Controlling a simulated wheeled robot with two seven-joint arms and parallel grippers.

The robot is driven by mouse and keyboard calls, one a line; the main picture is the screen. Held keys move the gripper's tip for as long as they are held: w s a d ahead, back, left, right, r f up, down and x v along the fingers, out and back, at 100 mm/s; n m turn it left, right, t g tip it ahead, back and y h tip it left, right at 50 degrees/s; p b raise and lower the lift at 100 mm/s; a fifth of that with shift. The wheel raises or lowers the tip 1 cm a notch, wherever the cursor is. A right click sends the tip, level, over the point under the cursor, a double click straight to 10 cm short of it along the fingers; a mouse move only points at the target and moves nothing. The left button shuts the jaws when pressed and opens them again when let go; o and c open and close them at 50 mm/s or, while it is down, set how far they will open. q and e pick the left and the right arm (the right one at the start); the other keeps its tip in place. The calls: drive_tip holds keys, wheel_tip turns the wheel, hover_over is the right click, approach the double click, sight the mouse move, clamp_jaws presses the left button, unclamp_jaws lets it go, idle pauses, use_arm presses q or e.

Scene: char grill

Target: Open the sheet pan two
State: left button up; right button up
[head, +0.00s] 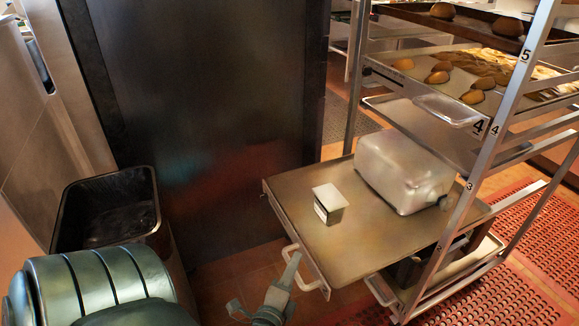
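The wide pan (310,252) at the level below the number 3 sticks out of the rack to the left. No number 2 label shows on it. A pale bar handle (310,284) is on its front edge. My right gripper is not in view.
The metal rack (484,150) holds upper trays with brown buns (437,77) and a lower tray (458,272). A dark panel (205,110) stands behind. A black bin (108,208) is at left. Red mats (510,285) lie at right. Some tiled floor is clear before the panel.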

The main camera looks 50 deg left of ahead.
use_arm(q)
drive_tip(key=shift+s, duration=0.1)
